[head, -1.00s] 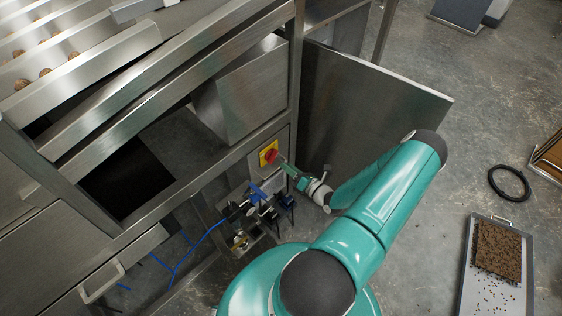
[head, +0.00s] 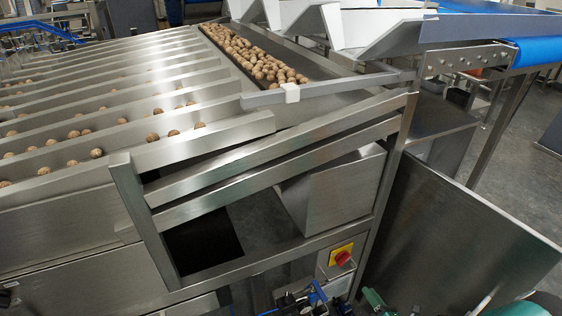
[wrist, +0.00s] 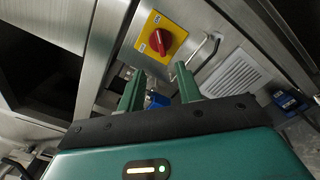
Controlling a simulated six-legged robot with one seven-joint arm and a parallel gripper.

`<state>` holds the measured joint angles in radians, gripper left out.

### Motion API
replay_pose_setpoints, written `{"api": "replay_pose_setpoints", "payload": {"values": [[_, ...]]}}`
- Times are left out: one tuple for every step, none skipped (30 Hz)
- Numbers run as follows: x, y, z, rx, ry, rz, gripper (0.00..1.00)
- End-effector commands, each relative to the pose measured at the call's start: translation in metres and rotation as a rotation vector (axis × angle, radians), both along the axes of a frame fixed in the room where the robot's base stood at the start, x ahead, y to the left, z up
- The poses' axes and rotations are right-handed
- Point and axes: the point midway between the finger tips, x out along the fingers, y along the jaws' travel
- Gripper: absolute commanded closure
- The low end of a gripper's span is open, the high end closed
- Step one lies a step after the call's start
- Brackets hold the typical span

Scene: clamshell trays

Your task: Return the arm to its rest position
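My gripper (wrist: 158,72) shows in the wrist view with its two green fingers apart and nothing between them. Just beyond the fingertips is a red rotary switch (wrist: 160,41) on a yellow plate (wrist: 144,47), fixed to a steel panel. The fingers look clear of the knob. In the head view the red switch (head: 342,258) sits low on the machine frame. Only small teal pieces of my arm show at the bottom edge there, and most of the arm is out of frame.
A steel sorting machine (head: 150,210) with walnuts in its lanes fills the left and middle. An open steel door panel (head: 450,240) stands to the right of the switch. In the wrist view, a vent grille (wrist: 234,76) and a bent handle (wrist: 208,48) are close to the fingers.

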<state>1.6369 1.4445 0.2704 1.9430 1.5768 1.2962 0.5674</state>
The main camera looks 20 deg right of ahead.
Motion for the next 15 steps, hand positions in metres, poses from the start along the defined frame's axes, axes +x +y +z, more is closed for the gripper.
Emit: {"api": "replay_pose_setpoints", "payload": {"values": [[0.0,0.0,0.0,0.0,0.0,0.0,0.65],[0.0,0.0,0.0,-0.001,0.001,0.001,0.65],[0.001,0.0,0.001,-0.005,0.0,0.006,0.65],[0.002,0.001,0.003,-0.012,0.001,0.014,0.65],[0.003,0.001,0.006,-0.023,0.003,0.027,0.65],[0.006,0.003,0.01,-0.044,0.006,0.052,0.65],[0.009,0.005,0.015,-0.065,0.01,0.078,0.65],[0.013,0.008,0.021,-0.091,0.013,0.111,0.65],[0.018,0.012,0.031,-0.132,0.017,0.161,0.65],[0.022,0.016,0.039,-0.166,0.02,0.203,0.65],[0.027,0.021,0.048,-0.206,0.022,0.252,0.65],[0.033,0.028,0.059,-0.259,0.026,0.316,0.65],[0.037,0.033,0.068,-0.299,0.028,0.366,0.65],[0.041,0.039,0.077,-0.34,0.031,0.414,0.65],[0.046,0.047,0.088,-0.396,0.031,0.478,0.65]]}}
